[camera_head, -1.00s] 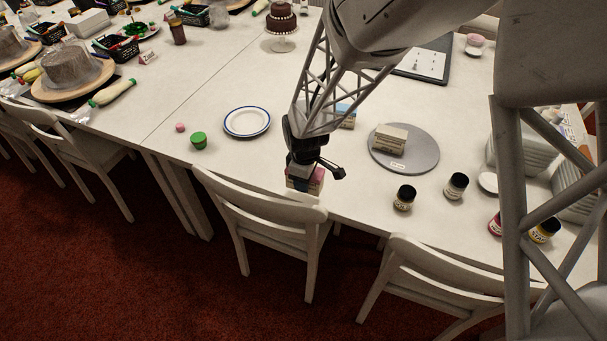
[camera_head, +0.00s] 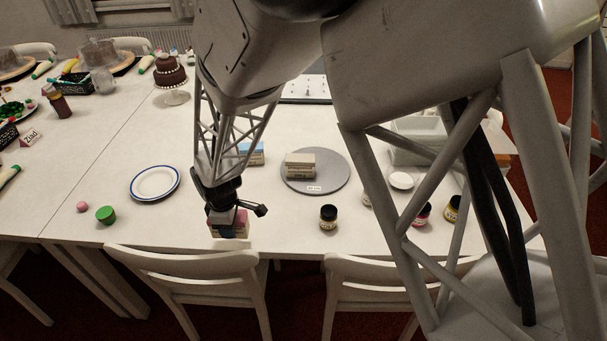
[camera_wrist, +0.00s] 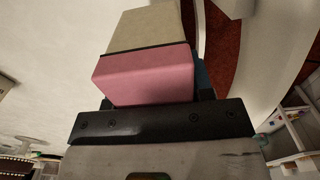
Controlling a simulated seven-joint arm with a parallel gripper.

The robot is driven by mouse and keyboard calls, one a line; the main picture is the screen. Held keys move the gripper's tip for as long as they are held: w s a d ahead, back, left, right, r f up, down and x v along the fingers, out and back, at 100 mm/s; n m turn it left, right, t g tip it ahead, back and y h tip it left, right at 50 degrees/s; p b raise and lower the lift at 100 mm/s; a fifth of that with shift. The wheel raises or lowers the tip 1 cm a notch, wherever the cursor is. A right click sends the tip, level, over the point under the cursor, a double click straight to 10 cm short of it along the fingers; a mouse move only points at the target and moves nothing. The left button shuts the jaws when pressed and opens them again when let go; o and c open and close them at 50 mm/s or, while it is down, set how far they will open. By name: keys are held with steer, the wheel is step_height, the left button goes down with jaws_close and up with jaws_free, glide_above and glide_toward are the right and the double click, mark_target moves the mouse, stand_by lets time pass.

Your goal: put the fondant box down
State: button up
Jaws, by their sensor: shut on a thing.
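My gripper (camera_head: 226,208) is shut on the fondant box (camera_head: 230,228), a small box with a pink part and a beige part. It is near the table's front edge, in front of the blue box. In the wrist view the fondant box's pink end (camera_wrist: 147,76) is close to the gripper and its beige side stretches away. I cannot tell whether the box touches the table. My gripper and arm hide part of it in the head view.
A grey turntable (camera_head: 335,180) with a beige box (camera_head: 300,165) on it stands to the right. A blue-and-beige box (camera_head: 257,154) is behind my gripper. A dark-lidded jar (camera_head: 328,217) is right. Chairs (camera_head: 190,275) line the front.

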steer(key=w+d, duration=0.3)
steer(key=d, duration=0.1)
steer(key=w+d, duration=0.8)
steer(key=shift+d+r, duration=0.35)
steer(key=w+d, duration=0.4)
steer(key=d, duration=0.5)
steer(key=w+d, duration=0.4)
steer(key=d, duration=0.5)
steer(key=shift+r, duration=0.35)
steer(key=shift+w, duration=0.15)
glide_above(330, 163)
steer(key=shift+w+a+f, duration=0.1)
steer(key=shift+w+f, duration=0.05)
steer(key=shift+f, duration=0.6)
steer(key=shift+f, duration=1.75)
steer(key=shift+f, duration=0.1)
